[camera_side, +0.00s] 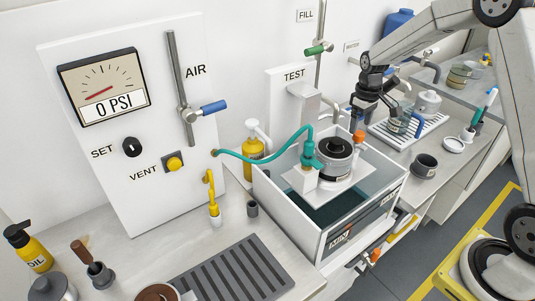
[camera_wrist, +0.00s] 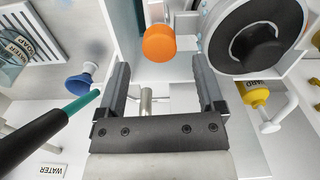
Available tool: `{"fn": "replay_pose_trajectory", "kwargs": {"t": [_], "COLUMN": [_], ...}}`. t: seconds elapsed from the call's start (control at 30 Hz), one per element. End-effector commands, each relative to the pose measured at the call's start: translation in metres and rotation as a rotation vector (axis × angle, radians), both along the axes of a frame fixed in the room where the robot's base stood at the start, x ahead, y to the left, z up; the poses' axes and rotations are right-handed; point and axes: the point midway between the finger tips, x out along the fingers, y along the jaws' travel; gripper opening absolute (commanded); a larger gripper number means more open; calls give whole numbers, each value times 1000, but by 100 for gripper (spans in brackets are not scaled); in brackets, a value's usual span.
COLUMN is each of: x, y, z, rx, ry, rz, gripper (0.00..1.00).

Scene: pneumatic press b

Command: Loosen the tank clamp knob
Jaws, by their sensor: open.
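The orange clamp knob (camera_side: 358,137) stands at the back right of the white tank (camera_side: 318,232), beside the black round part (camera_side: 327,155) on the tank's white plate. In the wrist view the orange knob (camera_wrist: 159,43) shows just beyond my fingertips, roughly centred between them, with the black round part (camera_wrist: 257,38) to its right. My gripper (camera_side: 358,122) points down close above the orange knob in the side view. In the wrist view my gripper (camera_wrist: 160,66) is open, with nothing between its fingers. Whether a finger touches the knob I cannot tell.
A teal hose (camera_side: 262,154) runs from the panel to the tank. A yellow pump bottle (camera_side: 253,143) stands behind the tank. A drain rack (camera_side: 428,122) with bottles and a dark cup (camera_side: 424,166) are to the right. Another orange-tipped handle (camera_side: 374,255) is at the tank's front.

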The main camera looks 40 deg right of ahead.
Motion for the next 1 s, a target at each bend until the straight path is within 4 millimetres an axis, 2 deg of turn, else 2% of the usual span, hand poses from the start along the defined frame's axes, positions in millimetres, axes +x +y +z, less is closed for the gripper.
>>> {"fn": "replay_pose_trajectory", "kwargs": {"t": [0.1,0.33,0.77,1.0], "x": [0,0,-1,-10], "y": [0,0,1,19], "z": [17,36,38,38], "rx": [-1,0,0,-5], "ry": [-3,0,1,-16], "rz": [0,0,0,-3], "gripper": [87,87,87,87]}}
